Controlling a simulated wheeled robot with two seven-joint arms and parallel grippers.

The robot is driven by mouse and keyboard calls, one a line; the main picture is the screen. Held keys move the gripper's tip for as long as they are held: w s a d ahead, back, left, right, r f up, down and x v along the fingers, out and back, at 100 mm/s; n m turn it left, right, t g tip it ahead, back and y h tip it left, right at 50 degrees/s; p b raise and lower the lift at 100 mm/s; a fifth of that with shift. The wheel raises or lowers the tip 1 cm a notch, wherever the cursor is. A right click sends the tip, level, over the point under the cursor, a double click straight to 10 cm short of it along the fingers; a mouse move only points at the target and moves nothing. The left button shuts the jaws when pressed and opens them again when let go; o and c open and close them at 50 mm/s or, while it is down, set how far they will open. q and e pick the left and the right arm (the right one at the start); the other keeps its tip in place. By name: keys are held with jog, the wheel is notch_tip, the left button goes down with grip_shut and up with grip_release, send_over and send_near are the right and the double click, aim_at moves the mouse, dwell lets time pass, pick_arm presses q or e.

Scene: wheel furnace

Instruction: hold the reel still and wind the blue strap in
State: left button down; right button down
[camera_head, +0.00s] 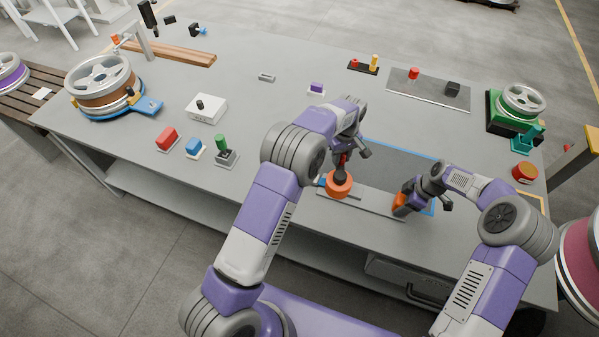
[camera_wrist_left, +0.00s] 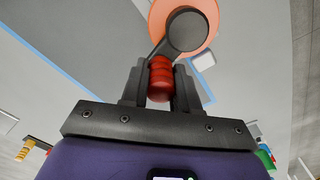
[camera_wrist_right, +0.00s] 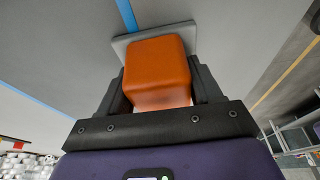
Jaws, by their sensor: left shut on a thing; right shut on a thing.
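The orange reel (camera_head: 339,188) sits on the long grey plate at the table's front edge; it also shows in the left wrist view (camera_wrist_left: 204,18). A dark crank arm (camera_wrist_left: 186,32) with a red handle (camera_wrist_left: 160,78) is over the reel. My left gripper (camera_head: 345,161) is shut on the red handle. A short blue piece (camera_head: 321,182) shows at the reel's left side. I cannot tell whether it is the strap.
A dark mat with a blue border (camera_head: 371,141) lies behind the reel. A large brown-wound reel (camera_head: 103,85) is at the far left. The table's middle is mostly clear.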

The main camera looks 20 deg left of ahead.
jog(key=shift+a+r, duration=0.1)
pick_arm(q)
jog(key=shift+s+a, duration=0.35)
jog(key=shift+a, duration=0.25)
jog(key=shift+s+a, duration=0.3)
jog(key=shift+a, duration=0.25)
jog(key=c, duration=1)
grip_release()
notch_tip(320, 180, up, 7)
